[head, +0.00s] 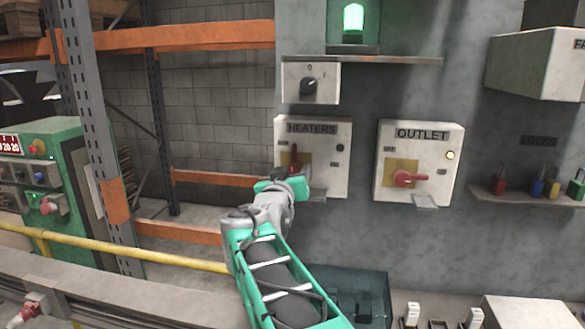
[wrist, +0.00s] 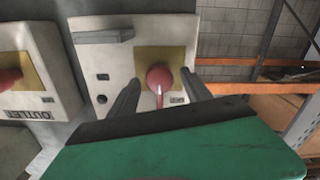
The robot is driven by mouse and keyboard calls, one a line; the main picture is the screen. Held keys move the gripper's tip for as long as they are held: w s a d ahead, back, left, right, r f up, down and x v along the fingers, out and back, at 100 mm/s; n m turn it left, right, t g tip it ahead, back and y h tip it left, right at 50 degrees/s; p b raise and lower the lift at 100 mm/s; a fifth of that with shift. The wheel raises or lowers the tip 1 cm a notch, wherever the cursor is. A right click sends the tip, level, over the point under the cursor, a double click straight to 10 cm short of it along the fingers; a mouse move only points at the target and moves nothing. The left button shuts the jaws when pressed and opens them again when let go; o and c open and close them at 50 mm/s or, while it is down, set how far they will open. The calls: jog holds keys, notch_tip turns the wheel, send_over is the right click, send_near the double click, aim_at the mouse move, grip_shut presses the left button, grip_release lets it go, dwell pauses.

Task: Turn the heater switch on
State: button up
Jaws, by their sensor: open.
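The heater box (head: 327,165), a white box labelled HEATERS, is on the grey wall in the head view. Its red switch handle (head: 294,158) stands upright on a yellow plate, its lower part hidden by my gripper (head: 283,186). In the wrist view the heater box (wrist: 108,70) appears upside down, with the red switch handle (wrist: 159,78) on its yellow plate (wrist: 172,54). My gripper (wrist: 160,82) is open, with one finger on each side of the red handle. I cannot tell whether either finger touches it.
The OUTLET box (head: 430,150) is to the right, its red handle (head: 409,177) lying sideways and its lamp lit yellow. Above the heater box are a small rotary switch box (head: 311,84) and a shelf with a lit green lamp (head: 353,18). Coloured padlocks (head: 537,188) sit at the far right.

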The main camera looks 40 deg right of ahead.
jog(key=shift+w+d, duration=0.4)
jog(key=shift+d, duration=0.15)
jog(key=shift+c, duration=0.5)
grip_shut()
